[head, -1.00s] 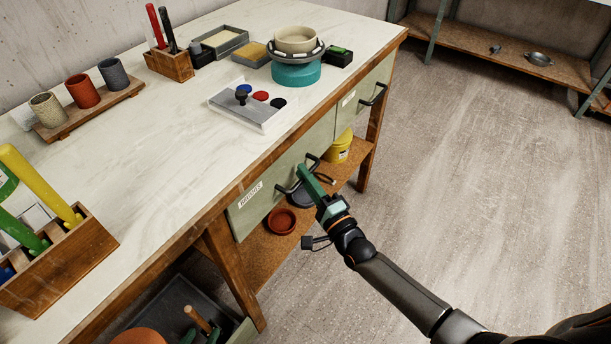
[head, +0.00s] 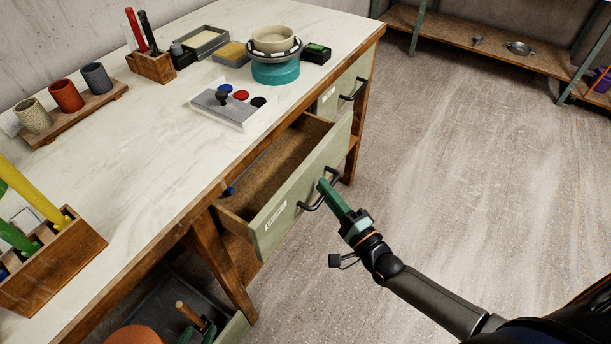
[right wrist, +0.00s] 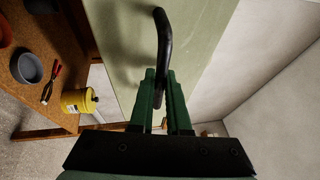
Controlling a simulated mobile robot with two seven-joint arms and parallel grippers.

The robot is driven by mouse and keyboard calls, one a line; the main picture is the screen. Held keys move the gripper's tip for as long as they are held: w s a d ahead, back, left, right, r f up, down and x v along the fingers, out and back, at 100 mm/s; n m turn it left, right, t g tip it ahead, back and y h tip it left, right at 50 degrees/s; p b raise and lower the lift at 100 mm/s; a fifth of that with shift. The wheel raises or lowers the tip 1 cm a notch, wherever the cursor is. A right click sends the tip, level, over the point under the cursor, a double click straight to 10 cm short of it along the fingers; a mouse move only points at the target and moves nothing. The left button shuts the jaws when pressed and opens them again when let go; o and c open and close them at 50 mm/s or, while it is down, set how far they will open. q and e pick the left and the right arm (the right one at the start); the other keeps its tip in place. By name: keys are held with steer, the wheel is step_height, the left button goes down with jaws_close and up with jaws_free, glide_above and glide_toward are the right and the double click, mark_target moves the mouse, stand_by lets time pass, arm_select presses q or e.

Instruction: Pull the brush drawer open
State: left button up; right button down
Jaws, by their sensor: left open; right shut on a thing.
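The brush drawer (head: 335,146) is pulled out from the workbench, with its pale green front well clear of the bench and its brown inside showing. A label (head: 275,214) is on its front. My right gripper (head: 325,186) is shut on the drawer's dark bar handle (head: 308,207). The right wrist view shows the handle (right wrist: 163,35) running down between the green fingers (right wrist: 160,85). A small blue item (head: 229,191) shows at the near end inside the drawer; the rest of it is hidden. My left gripper is out of view.
A second, closed drawer with a handle (head: 352,97) is further along the bench. The benchtop (head: 150,155) holds cups, tool racks and a turntable with a bowl (head: 273,40). The floor (head: 460,170) to the right is clear. A yellow tub (right wrist: 78,101) stands on the lower shelf.

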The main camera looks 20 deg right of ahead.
steer(key=s+d+p, duration=0.2)
steer(key=s+d, duration=0.7)
steer(key=s, duration=0.3)
steer(key=shift+d, duration=0.15)
steer(key=c, duration=0.9)
jaws_free()
steer(key=v, duration=1.2)
steer(key=shift+s, duration=0.2)
